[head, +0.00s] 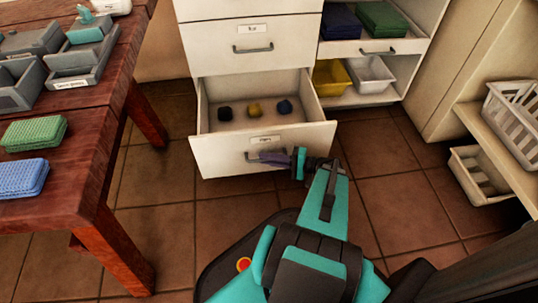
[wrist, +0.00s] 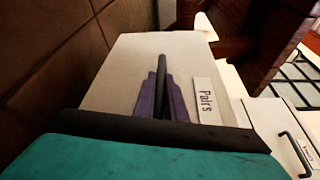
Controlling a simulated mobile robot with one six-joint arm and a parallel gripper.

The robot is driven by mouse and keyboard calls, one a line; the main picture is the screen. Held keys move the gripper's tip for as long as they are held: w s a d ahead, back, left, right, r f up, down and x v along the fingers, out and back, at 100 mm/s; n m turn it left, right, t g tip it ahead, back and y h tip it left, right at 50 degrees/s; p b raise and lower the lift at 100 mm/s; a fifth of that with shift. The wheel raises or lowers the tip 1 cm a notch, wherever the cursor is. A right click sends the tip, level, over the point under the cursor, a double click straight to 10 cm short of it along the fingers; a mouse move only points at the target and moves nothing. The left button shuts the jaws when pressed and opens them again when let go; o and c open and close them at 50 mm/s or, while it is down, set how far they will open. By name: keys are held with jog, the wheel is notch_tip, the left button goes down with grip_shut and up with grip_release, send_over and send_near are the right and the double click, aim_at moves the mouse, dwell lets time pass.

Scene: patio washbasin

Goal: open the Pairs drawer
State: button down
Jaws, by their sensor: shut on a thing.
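The Pairs drawer (head: 262,148) is the bottom drawer of the white cabinet. It stands pulled out, and its inside shows in the head view with a dark ball, a yellow ball and a blue-grey ball on its floor. The label reading Pairs (wrist: 205,100) is clear in the wrist view. My gripper (head: 268,158) is at the drawer's front, its purple fingers shut on the dark bar handle (wrist: 162,65). The handle's middle is hidden between the fingers.
A closed drawer (head: 252,47) is above. A shelf at right holds a yellow bin (head: 331,82) and a white bin (head: 370,75). A red wooden table (head: 95,175) with sponges and grey trays stands left. White baskets (head: 515,120) are at far right.

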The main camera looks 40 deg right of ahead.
jog(key=shift+d, duration=0.2)
jog(key=c, duration=2.1)
grip_release()
jog(key=shift+o, duration=1.4)
jog(key=shift+a, duration=0.1)
jog(key=shift+s, duration=0.1)
jog(key=p+v, duration=0.4)
jog(key=v, duration=0.9)
jog(key=shift+s+d, duration=0.25)
